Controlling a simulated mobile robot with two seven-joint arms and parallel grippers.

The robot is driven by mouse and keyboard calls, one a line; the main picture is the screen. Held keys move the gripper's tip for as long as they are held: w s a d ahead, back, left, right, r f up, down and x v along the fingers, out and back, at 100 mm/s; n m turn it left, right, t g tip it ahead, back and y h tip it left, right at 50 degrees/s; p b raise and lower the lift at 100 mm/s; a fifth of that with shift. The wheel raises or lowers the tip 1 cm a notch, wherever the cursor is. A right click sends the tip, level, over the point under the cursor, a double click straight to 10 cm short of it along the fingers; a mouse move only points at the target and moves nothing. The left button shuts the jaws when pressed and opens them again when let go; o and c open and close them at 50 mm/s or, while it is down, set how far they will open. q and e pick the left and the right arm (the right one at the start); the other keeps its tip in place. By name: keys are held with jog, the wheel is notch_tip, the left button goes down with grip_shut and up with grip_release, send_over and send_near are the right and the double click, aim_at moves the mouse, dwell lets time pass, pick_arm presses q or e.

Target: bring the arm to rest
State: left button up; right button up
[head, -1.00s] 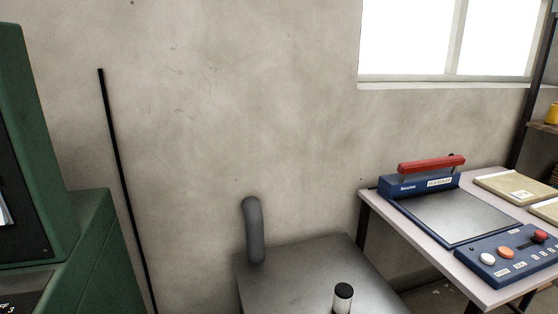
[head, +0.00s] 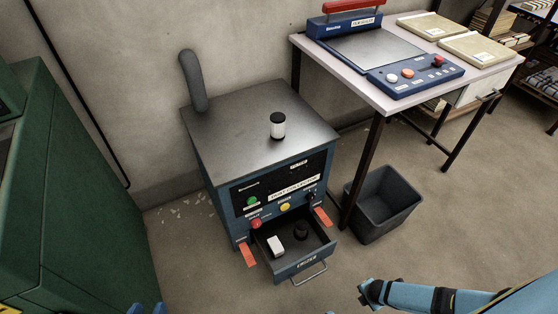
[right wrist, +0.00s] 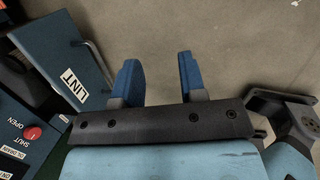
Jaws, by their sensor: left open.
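Only the blue fingertips of my left gripper (head: 147,309) show at the bottom edge of the head view, left of the cabinet; they are apart with nothing seen between them. The rest of that arm is out of view. My right arm (head: 420,297) comes in from the lower right in the head view. In the right wrist view my right gripper (right wrist: 159,62) has its two blue fingers apart, with bare floor between them. A blue panel labelled LINT (right wrist: 72,75) is left of the fingers, apart from them.
A blue machine cabinet (head: 262,120) has its front drawer (head: 300,268) pulled out, with a white and a black item inside. A dark bin (head: 385,205) stands beside it. A table (head: 390,105) holds a press. Green machinery (head: 75,190) is at left. Floor at right is clear.

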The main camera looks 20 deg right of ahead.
jog(key=d+r+h, duration=0.1)
jog(key=d, duration=0.5)
jog(key=w+a+r+m+t+y, duration=0.25)
jog(key=a+r+m+y, duration=0.2)
jog(key=a+r, duration=0.95)
jog(key=w+a+r+m+t+y, duration=0.1)
jog(key=a+r+m+t, duration=0.25)
jog(key=r, duration=0.95)
jog(key=w+a+r+m+t+y, duration=0.1)
jog(key=a+r+m+t, duration=0.2)
jog(key=r, duration=1)
jog(key=w+a+r+m, duration=0.25)
jog(key=a+m, duration=0.35)
jog(key=a, duration=0.5)
pick_arm(q)
notch_tip(320, 180, up, 17)
jog(key=s+a+p, duration=0.2)
jog(key=p, duration=2.6)
jog(key=shift+a+r+g+y, duration=0.15)
jog(key=shift+r+g+y, duration=0.05)
jog(key=shift+g+y, duration=0.2)
pick_arm(e)
notch_tip(320, 180, up, 18)
jog(key=s+d, duration=0.2)
jog(key=shift+s+d+f+h, duration=0.2)
jog(key=shift+s+d+h, duration=0.15)
jog(key=shift+h, duration=0.1)
